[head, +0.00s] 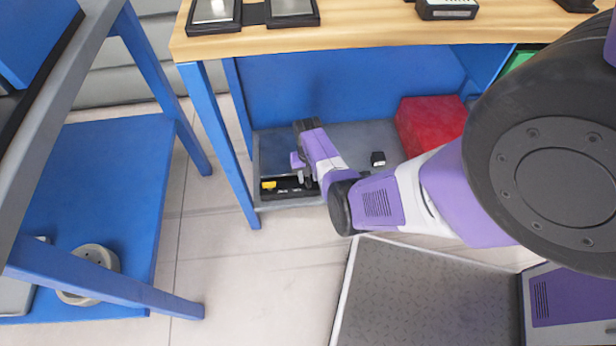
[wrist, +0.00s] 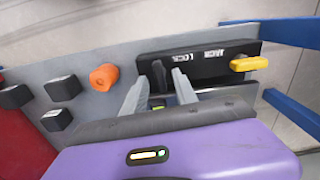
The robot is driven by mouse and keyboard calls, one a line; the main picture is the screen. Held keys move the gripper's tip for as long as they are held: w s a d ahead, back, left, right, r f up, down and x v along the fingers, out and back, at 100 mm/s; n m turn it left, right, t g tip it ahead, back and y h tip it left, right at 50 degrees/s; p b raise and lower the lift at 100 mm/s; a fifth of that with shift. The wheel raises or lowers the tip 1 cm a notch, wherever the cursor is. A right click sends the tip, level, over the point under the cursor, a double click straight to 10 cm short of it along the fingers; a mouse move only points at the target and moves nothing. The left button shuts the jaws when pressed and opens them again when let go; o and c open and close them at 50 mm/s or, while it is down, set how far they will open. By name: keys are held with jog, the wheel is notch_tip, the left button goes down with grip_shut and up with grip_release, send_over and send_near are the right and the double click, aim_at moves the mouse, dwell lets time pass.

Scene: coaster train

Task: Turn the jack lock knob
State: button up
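The jack lock panel is a black plate (wrist: 212,66) with white lettering in the wrist view. In the head view the black plate (head: 290,193) lies low on the grey shelf under the workbench. A dark upright knob (wrist: 158,74) stands on the plate in the wrist view. A yellow handle (wrist: 249,64) sits at the plate's right end and also shows in the head view (head: 268,185). My gripper (wrist: 162,78) is open, its two grey fingers apart on either side of the dark knob. I cannot tell whether either finger touches it. In the head view my gripper (head: 306,180) is over the plate.
An orange knob (wrist: 104,76) and several black blocks (wrist: 62,88) are left of the plate in the wrist view. A red box (head: 430,125) stands on the shelf to the right. A blue table leg (head: 225,150) stands close left of my gripper.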

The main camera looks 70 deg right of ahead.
aim_at(308, 180)
notch_tip(308, 180, up, 6)
jog(key=shift+r+p, duration=0.25)
jog(key=shift+p, duration=1)
